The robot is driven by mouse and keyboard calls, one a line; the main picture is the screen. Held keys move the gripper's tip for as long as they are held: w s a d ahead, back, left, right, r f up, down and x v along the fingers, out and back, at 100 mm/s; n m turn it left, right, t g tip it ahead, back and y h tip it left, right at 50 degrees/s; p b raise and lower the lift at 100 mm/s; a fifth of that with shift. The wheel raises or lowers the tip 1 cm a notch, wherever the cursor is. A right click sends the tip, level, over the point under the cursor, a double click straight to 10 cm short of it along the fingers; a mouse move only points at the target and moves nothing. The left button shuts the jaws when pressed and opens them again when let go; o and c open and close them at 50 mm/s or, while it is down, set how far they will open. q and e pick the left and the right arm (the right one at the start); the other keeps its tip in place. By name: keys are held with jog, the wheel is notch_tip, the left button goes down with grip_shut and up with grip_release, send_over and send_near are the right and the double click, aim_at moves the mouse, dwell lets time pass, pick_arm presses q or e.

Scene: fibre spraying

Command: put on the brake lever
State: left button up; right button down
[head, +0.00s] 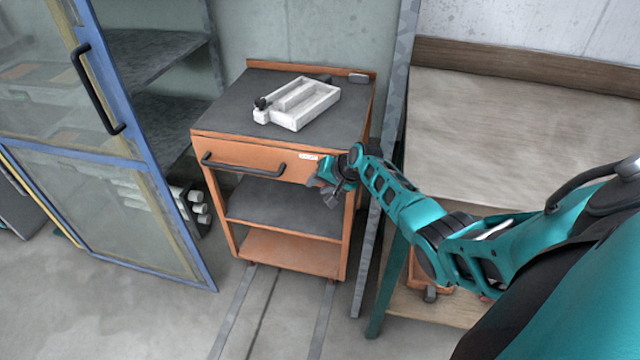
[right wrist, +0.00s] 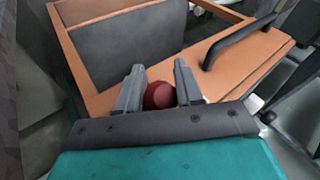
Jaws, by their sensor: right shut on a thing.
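A red round knob (right wrist: 159,95) sits between the two grey fingers of my right gripper (right wrist: 158,88), which is shut on it. What the knob is fixed to is hidden, so I cannot tell whether it is the brake lever's end. In the head view my right gripper (head: 322,190) is at the front right of the orange trolley (head: 275,248), just below its drawer's right end; the knob cannot be made out there. The trolley also fills much of the right wrist view (right wrist: 228,58). My left gripper is out of view.
A white tray (head: 303,121) lies on the trolley's dark top. The drawer has a black handle (head: 243,167). A blue-framed glass door (head: 160,205) stands open at left. A workbench (head: 500,130) stands at right. Floor in front of the trolley is clear.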

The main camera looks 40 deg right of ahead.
jog(key=shift+w+d+r, duration=0.3)
jog(key=shift+r, duration=0.15)
jog(key=c, duration=1)
grip_release()
jog(key=shift+o, duration=1.2)
jog(key=shift+s+a+f, duration=0.15)
jog(key=shift+f, duration=0.1)
notch_tip(320, 180, up, 20)
jog(key=p, duration=0.3)
